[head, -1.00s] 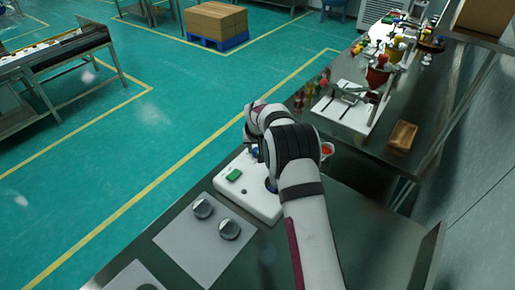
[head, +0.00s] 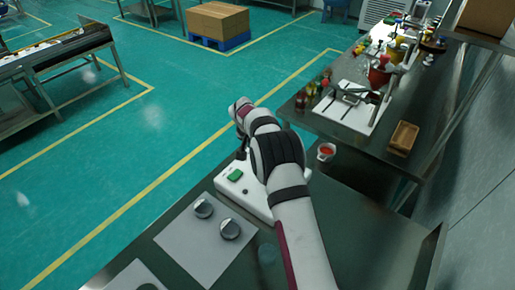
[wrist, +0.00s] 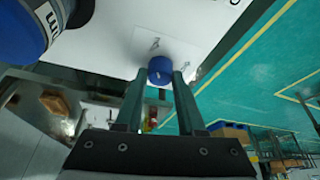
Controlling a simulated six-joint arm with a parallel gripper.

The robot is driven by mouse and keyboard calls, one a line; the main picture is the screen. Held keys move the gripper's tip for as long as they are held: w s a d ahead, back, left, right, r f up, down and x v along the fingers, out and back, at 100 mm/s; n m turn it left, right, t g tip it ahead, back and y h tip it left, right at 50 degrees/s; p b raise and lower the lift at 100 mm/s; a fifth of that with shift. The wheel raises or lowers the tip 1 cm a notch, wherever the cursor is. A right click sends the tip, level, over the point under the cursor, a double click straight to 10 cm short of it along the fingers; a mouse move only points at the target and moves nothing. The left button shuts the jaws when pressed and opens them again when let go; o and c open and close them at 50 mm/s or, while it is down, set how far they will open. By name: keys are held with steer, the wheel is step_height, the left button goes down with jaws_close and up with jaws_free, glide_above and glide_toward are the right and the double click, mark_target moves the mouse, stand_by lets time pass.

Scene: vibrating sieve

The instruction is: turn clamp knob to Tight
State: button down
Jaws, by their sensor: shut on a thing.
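The clamp knob (wrist: 159,69) is a small blue round knob with a short white mark on its face. It sits on the white machine base (wrist: 120,50) in the wrist view. My gripper (wrist: 160,78) has one finger on each side of the knob and is shut on it. Small dark markings (wrist: 155,43) are printed on the base near the knob; I cannot read them. In the head view the white base (head: 259,201) shows a green part (head: 235,174), and my arm hides the knob and fingertips.
A large blue cylinder (wrist: 48,30) with white lettering stands close at the upper left of the wrist view. In the head view two metal round pieces (head: 204,208) lie on a light mat (head: 185,245). A cup with red contents (head: 326,152) stands beyond my arm.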

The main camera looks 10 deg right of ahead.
steer(key=c, duration=0.5)
jaws_free()
steer(key=v, duration=1.5)
steer(key=shift+r, duration=0.4)
